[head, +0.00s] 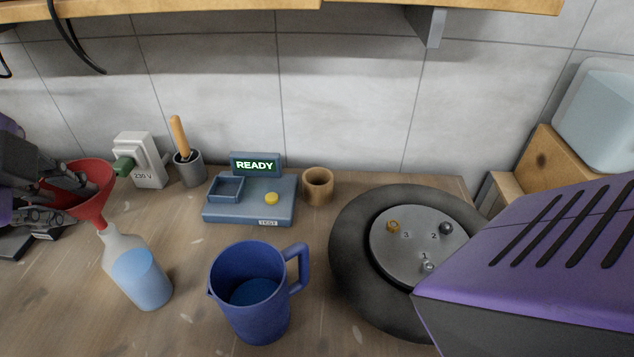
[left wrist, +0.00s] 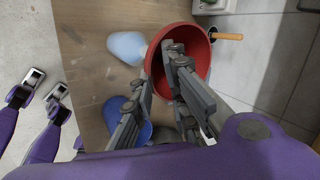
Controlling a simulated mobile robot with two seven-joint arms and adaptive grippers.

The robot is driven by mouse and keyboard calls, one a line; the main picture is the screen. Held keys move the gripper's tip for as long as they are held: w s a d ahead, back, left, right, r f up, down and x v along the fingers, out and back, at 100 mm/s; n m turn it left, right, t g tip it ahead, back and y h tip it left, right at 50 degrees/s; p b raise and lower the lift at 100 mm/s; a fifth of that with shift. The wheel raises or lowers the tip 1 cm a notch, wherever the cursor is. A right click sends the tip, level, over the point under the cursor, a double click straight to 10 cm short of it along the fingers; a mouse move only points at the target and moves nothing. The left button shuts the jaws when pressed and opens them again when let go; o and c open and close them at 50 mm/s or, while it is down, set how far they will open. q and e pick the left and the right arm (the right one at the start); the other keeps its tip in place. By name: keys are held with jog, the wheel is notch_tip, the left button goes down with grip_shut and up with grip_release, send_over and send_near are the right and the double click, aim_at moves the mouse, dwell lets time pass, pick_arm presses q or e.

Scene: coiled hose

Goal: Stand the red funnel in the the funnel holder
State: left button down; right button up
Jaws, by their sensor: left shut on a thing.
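The red funnel (head: 94,190) is at the left in the head view, wide mouth up, with its spout at the neck of a clear bottle (head: 143,276) holding blue liquid. I cannot tell whether the spout is inside the neck. My left gripper (head: 62,198) is shut on the funnel's rim. The left wrist view shows the gripper fingers (left wrist: 160,72) at the wall of the funnel (left wrist: 188,34). A short tan open cylinder (head: 318,187), which looks like the funnel holder, stands empty right of the blue test station. My right gripper is out of view.
A blue jug (head: 250,300) with liquid stands at the front. The test station (head: 250,208) reads READY. A grey pot (head: 188,168) with a wooden-handled tool and a white 230 V box (head: 140,160) stand behind. A black coiled hose (head: 362,285) lies right.

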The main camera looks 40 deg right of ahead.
pick_arm(q)
jog(key=shift+r+p, duration=0.8)
jog(key=shift+r, duration=0.3)
